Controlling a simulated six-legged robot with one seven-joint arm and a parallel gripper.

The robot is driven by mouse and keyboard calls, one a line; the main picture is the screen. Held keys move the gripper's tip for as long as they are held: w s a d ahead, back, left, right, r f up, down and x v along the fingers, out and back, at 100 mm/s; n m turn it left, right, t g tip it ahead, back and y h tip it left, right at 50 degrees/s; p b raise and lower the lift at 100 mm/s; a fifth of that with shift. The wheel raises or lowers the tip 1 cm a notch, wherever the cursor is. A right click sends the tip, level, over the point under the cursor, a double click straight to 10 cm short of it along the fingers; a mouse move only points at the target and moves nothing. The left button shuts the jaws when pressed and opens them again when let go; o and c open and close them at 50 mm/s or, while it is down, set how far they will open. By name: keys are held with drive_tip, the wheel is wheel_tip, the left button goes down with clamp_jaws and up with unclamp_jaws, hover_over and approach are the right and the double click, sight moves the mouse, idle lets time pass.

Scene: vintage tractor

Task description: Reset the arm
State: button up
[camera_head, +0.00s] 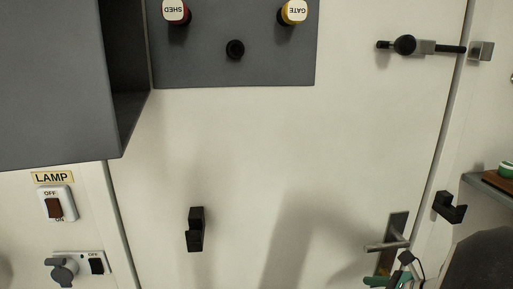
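My gripper does not show in the head view. A dark grey rounded shape fills the lower right corner; I cannot tell whether it is part of my arm. A soft shadow falls on the lower middle of the white door (250,150). No held object is visible.
A grey panel (200,65) carries a red SHED knob (176,11), a yellow GATE knob (294,11) and a black knob (235,49). A grey box (50,90) juts out left, above the LAMP switch (55,205). A black hook (195,230), bolt (420,46) and door handle (385,245) stick out.

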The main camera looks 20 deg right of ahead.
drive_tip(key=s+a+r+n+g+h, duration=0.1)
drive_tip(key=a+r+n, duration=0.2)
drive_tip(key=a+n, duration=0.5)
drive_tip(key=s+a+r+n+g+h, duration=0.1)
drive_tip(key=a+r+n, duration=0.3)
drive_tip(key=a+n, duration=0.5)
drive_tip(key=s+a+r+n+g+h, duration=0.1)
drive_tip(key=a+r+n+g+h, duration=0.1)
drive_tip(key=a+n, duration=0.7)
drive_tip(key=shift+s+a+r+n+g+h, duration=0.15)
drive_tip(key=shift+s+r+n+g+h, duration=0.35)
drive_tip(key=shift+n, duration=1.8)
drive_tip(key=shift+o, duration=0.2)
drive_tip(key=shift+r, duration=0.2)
